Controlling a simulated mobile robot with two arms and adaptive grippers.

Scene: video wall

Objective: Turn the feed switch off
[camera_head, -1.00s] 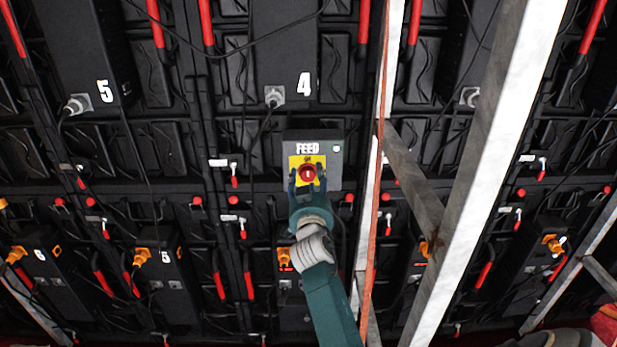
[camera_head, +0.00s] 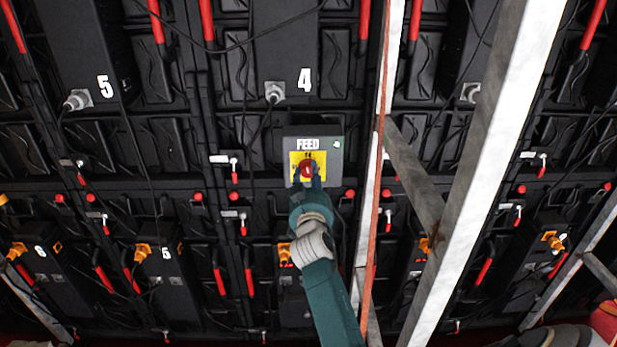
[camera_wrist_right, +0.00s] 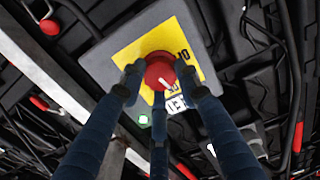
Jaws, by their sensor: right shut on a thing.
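The feed switch is a red round knob (camera_head: 306,168) on a yellow plate (camera_head: 322,158), on a grey box marked FEED (camera_head: 334,172). My right gripper (camera_head: 306,179) reaches it from below, with its blue fingers around the knob's sides. The right wrist view shows the knob (camera_wrist_right: 160,72) held between the fingertips (camera_wrist_right: 160,82), its white mark slanted in that picture. The lettering on the plate is partly covered and too small to read fully. My left gripper is not in view.
A pale metal upright (camera_head: 482,170) and a diagonal brace (camera_head: 412,175) stand to the right of the box. Black cables hang across the panels. Black boxes marked 4 (camera_head: 283,45) and 5 (camera_head: 80,45) are above.

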